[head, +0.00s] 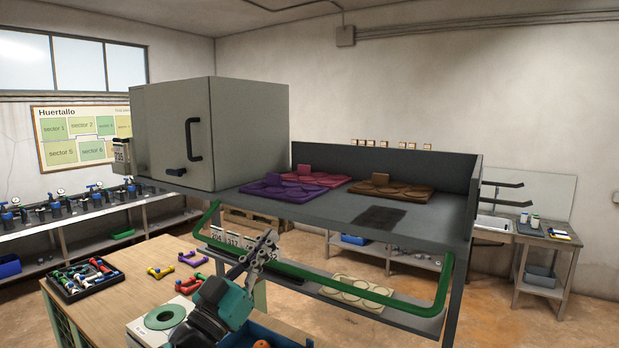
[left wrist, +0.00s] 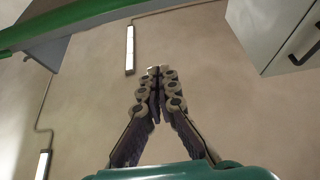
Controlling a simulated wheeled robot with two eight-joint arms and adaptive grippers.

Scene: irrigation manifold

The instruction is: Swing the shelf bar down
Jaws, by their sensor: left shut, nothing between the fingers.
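The shelf bar is a green tube (head: 340,284) that runs along the front of the grey shelf, with bent ends going up to the shelf at left and right. In the head view it hangs below the shelf's front edge. In the left wrist view a green length (left wrist: 70,22) crosses the top left. My left gripper (head: 268,240) is shut and empty, pointing up beside the left part of the bar; I cannot tell whether it touches. Its closed fingers also show in the left wrist view (left wrist: 157,72), apart from the green length there. My right gripper is not in view.
The grey shelf (head: 330,222) carries a grey cabinet (head: 235,130) and purple, pink and brown pads. A lower shelf holds a cream tray (head: 358,291). A wooden table (head: 130,285) with a dark tray of coloured fittings (head: 85,279) stands at left.

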